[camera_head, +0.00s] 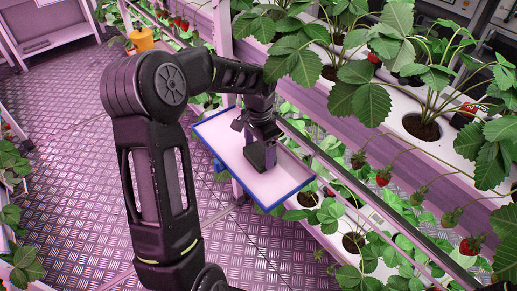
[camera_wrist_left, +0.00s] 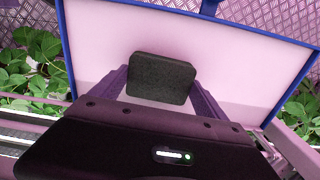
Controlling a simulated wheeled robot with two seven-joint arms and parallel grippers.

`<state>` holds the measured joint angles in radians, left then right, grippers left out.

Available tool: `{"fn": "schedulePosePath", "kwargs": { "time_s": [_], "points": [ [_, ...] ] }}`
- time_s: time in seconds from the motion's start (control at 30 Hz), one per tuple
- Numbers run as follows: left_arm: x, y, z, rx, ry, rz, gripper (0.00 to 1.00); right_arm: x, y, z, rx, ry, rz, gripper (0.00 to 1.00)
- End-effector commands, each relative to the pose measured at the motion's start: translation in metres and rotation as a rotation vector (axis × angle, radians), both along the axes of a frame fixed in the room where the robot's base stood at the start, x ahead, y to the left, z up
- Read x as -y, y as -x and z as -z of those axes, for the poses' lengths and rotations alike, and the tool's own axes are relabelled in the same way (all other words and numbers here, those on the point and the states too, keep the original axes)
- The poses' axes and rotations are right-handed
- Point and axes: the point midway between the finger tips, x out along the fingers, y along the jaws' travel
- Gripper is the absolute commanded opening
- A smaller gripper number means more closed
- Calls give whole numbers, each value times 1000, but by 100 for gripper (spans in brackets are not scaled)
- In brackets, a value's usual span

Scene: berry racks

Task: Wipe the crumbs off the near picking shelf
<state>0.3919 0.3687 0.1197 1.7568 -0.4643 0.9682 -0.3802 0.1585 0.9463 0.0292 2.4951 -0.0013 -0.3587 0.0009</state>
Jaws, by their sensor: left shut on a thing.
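The near picking shelf (camera_head: 284,188) is a pale board with a blue rim, beside the strawberry rack in the head view. It also fills the upper part of the left wrist view (camera_wrist_left: 240,60). My left gripper (camera_head: 262,150) is over the shelf, shut on a dark block-shaped wiper (camera_wrist_left: 162,78). In the head view the wiper (camera_head: 260,158) is at or just above the shelf surface; I cannot tell whether it touches. I see no crumbs on the visible part of the shelf. My right gripper is not in view.
A rack of strawberry plants in white troughs (camera_head: 400,115) runs along the right, with leaves and hanging berries close to the shelf. An orange container (camera_head: 142,39) stands at the upper left. The metal floor (camera_head: 75,190) on the left is clear.

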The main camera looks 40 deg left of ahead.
Motion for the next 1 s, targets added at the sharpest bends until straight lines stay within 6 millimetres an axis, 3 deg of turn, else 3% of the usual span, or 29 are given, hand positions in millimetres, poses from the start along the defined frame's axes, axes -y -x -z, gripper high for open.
{"fn": "schedulePosePath", "kwargs": {
  "time_s": [0.1,0.17,0.7,1.0],
  "points": [
    [-3,10,-7,0,1,-1,47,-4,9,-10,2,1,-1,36],
    [-4,9,-23,6,1,-1,47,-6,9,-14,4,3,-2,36],
    [-2,6,-70,0,0,0,47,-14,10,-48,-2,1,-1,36],
    [-3,6,-81,0,1,-1,47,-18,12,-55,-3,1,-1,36]
  ]
}}
